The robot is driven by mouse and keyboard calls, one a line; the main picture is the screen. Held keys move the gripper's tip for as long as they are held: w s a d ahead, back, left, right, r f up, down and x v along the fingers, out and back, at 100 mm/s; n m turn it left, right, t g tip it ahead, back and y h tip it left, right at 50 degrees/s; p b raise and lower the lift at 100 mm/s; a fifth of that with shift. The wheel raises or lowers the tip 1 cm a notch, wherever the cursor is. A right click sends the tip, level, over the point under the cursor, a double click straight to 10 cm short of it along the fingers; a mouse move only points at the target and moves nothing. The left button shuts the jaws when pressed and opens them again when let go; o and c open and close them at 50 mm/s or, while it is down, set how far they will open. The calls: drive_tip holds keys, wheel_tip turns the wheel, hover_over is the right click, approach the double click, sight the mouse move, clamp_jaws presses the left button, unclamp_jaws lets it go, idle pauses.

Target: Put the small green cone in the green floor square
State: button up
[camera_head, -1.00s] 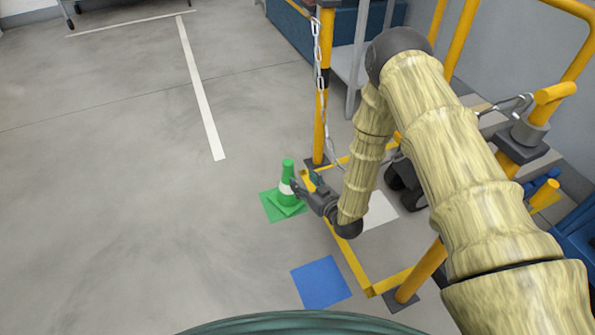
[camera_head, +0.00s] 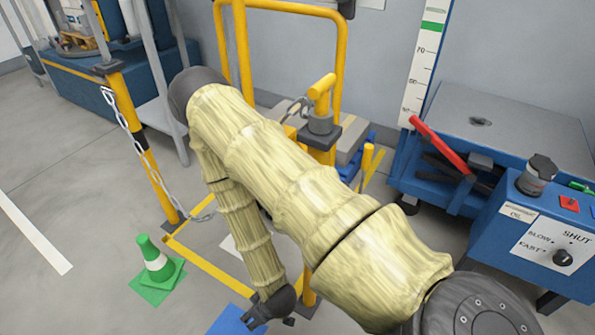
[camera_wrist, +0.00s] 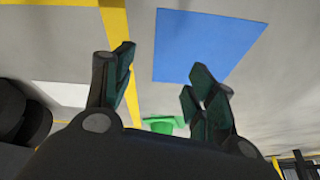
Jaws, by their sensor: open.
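The small green cone (camera_head: 153,257), with a white band, stands upright in the head view at lower left. It is on the green floor square (camera_head: 147,290), whose front part shows past the cone's base. My gripper (camera_head: 250,318) is low, to the right of the cone and apart from it, over or beside the blue floor square (camera_head: 225,322). In the wrist view, my gripper (camera_wrist: 162,78) has its fingers spread with nothing between them. A green patch (camera_wrist: 162,123) of the cone or its square shows beyond the gripper, partly hidden by it.
A yellow floor frame (camera_head: 207,262) and yellow posts (camera_head: 148,150) with a chain stand beside the squares. A white floor square (camera_head: 229,245) is partly behind my arm. A blue machine (camera_head: 545,240) with a control panel is at right. Open floor lies left.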

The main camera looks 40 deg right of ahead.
drive_tip(key=s+d+r+m+g, duration=0.1)
drive_tip(key=s+g, duration=0.1)
drive_tip(key=s, duration=0.5)
drive_tip(key=s+d+r+g+h, duration=0.1)
drive_tip(key=s+d+g, duration=0.1)
drive_tip(key=s, duration=0.5)
drive_tip(key=shift+s+d+m+g, duration=0.25)
drive_tip(key=shift+s+m+g, duration=0.05)
drive_tip(key=shift+m, duration=0.1)
drive_tip(key=shift+r, duration=0.1)
